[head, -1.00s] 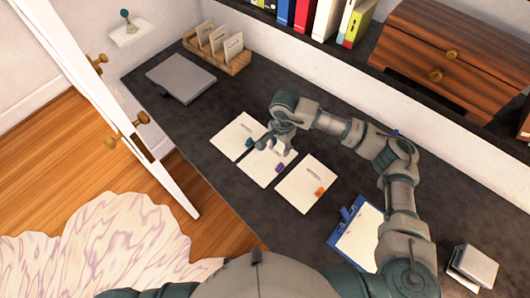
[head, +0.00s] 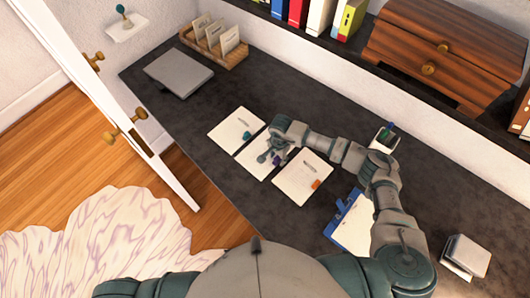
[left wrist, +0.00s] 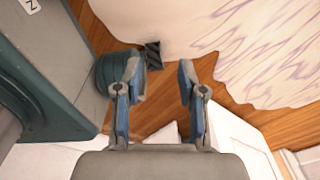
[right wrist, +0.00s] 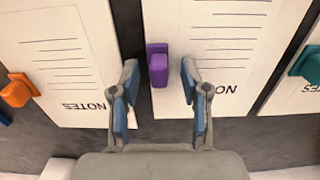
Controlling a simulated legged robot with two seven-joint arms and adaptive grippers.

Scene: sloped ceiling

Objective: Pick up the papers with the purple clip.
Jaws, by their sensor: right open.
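The papers with the purple clip (head: 254,166) lie flat on the dark desk, in the middle of a row of three paper stacks. The purple clip (right wrist: 158,66) sits at the papers' edge in the right wrist view, between and just beyond my right fingertips. My right gripper (head: 268,158) is open and empty above these papers and partly hides them in the head view. It also shows in the right wrist view (right wrist: 160,80). My left gripper (left wrist: 158,80) is open and empty, over the floor and away from the desk.
Papers with a teal clip (head: 234,128) lie on the left, and papers with an orange clip (head: 301,182) on the right. A blue clipboard (head: 348,228), a laptop (head: 178,71), a card holder (head: 220,55) and a pen cup (head: 384,139) also stand or lie on the desk (head: 330,105).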

